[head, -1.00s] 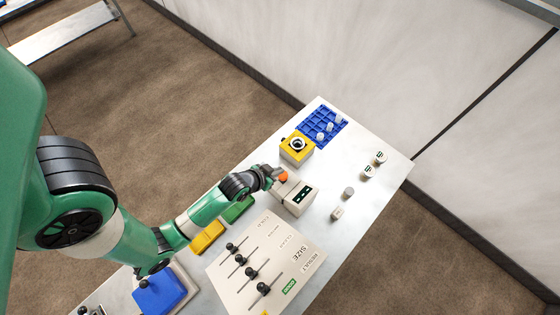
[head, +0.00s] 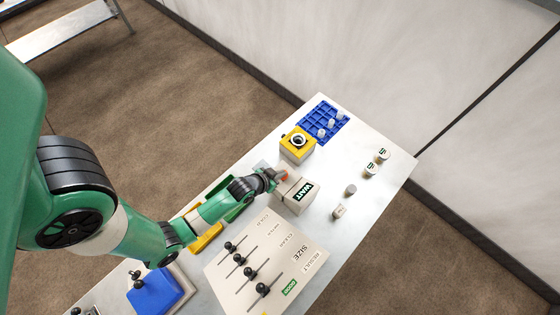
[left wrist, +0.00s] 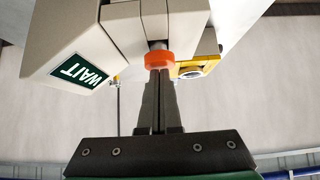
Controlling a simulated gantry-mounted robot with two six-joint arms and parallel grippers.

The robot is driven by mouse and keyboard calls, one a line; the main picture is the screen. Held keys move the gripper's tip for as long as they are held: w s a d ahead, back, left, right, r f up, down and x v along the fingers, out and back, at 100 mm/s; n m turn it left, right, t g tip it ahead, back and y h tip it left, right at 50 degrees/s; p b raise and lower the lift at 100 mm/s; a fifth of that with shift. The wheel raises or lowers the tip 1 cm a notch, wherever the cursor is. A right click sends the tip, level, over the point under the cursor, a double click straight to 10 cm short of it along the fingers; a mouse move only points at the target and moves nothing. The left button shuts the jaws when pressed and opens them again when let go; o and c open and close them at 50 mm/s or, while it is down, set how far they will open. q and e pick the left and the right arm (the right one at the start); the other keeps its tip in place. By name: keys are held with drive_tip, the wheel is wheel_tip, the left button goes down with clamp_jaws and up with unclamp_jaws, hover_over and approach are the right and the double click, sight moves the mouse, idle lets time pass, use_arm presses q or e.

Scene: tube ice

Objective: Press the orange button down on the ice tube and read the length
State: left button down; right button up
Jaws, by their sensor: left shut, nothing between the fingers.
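A beige box (head: 291,197) stands on the table, its dark green display (head: 303,191) reading "WAIT". The display also reads "WAIT" in the left wrist view (left wrist: 80,71). The orange button (left wrist: 159,60) sits on a short grey stem on the box. It is mostly covered by my gripper in the head view. My left gripper (left wrist: 158,74) is shut and empty, with its fingertips at the button, seemingly touching it. It also shows at the box in the head view (head: 278,176). My right gripper is not in view.
A yellow-topped block (head: 297,149) and a blue rack (head: 322,123) with small pale pieces stand behind the box. Several small pale cylinders (head: 350,189) stand to the right. A panel with sliders (head: 268,262) lies in front. A blue block (head: 158,290) is at the near left.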

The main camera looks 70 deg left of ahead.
use_arm(q)
drive_tip(key=shift+s+d+f, duration=0.1)
drive_tip(key=shift+s+f, duration=0.2)
drive_tip(key=shift+f, duration=0.35)
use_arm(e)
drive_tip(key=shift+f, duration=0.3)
use_arm(q)
drive_tip(key=shift+f, duration=0.2)
drive_tip(key=r+p, duration=0.1)
drive_tip(key=r, duration=0.1)
drive_tip(key=r+p, duration=0.4)
drive_tip(key=shift+w+r, duration=0.15)
drive_tip(key=shift+w, duration=0.1)
drive_tip(key=v, duration=0.9)
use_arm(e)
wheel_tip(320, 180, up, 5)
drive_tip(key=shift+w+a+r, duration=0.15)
use_arm(q)
drive_tip(key=shift+s, duration=0.15)
